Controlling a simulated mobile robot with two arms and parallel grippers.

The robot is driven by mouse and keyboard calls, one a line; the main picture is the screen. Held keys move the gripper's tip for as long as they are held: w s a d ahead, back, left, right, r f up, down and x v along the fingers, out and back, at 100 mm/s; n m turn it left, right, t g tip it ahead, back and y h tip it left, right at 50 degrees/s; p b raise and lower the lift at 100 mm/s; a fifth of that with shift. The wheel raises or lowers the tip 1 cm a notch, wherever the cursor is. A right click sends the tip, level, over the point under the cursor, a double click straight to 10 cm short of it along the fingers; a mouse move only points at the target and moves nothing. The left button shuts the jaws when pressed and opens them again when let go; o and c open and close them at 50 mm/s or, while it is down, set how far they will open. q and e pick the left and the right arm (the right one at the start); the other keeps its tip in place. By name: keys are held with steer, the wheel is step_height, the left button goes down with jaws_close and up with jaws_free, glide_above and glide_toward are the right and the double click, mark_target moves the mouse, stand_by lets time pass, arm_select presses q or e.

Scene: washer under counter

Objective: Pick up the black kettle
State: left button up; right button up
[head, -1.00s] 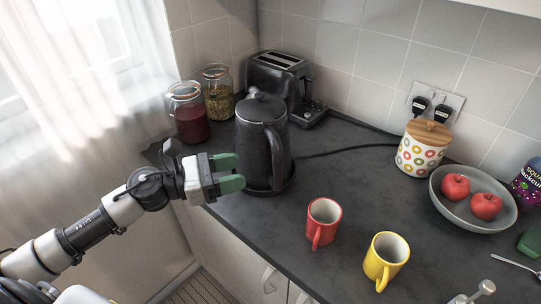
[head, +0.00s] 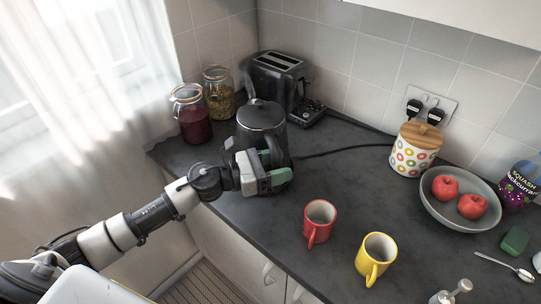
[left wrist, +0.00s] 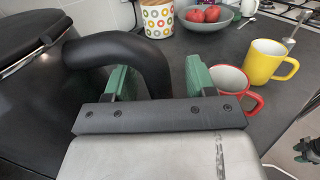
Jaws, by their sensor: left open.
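The black kettle (head: 262,116) stands upright on the dark counter near the back left corner. My left gripper (head: 272,168) is in front of the kettle at its handle and hides much of its lower part. In the left wrist view the curved black handle (left wrist: 125,47) comes off the kettle body (left wrist: 35,85) at left. The green fingers of the left gripper (left wrist: 157,80) are open, with the handle's outer part between them and one finger inside the loop. Contact cannot be told. A partly cut-off grey and green part at the right edge looks like my right gripper (left wrist: 308,148).
A red mug (head: 319,220) and a yellow mug (head: 375,258) stand to the right. Behind are a toaster (head: 280,85) and two jars (head: 192,118). A patterned canister (head: 413,158) and a bowl of apples (head: 460,215) stand farther right. A cable crosses the counter.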

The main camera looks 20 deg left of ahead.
arm_select(q)
jaws_close()
steer(key=shift+w+r, duration=0.1)
steer(key=shift+r, duration=0.1)
stand_by(1.1)
